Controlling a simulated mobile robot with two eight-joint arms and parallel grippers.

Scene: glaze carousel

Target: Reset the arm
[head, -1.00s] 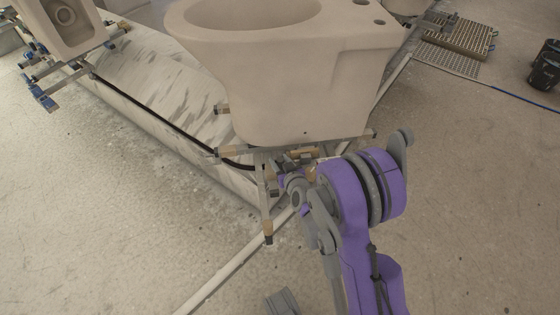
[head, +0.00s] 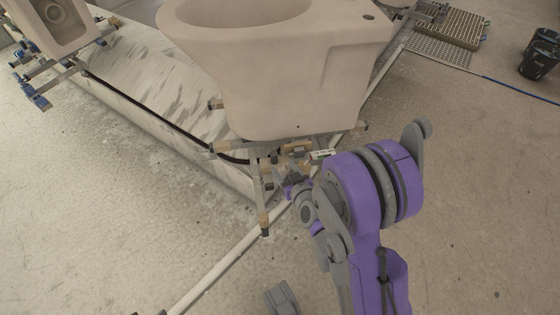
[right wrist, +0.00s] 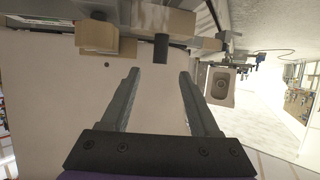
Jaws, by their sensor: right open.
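My right arm, purple and grey, reaches up from the bottom right of the head view. Its gripper (right wrist: 160,74) shows clearly in the right wrist view, with two grey fingers apart and nothing between them. Beyond the fingers is the pale surface of an unglazed toilet bowl (head: 290,85), with the tan pads and metal clamps of its support (head: 264,205) close to the fingertips in that picture. I cannot tell whether the fingers touch anything. In the head view the gripper is mostly hidden by the arm, beside the support's corner.
A second pale ceramic piece (head: 55,22) stands on its own support at the upper left. A pale streaked platform (head: 150,85) runs below the pieces. Black buckets (head: 540,58) and a grating (head: 448,30) are at the upper right.

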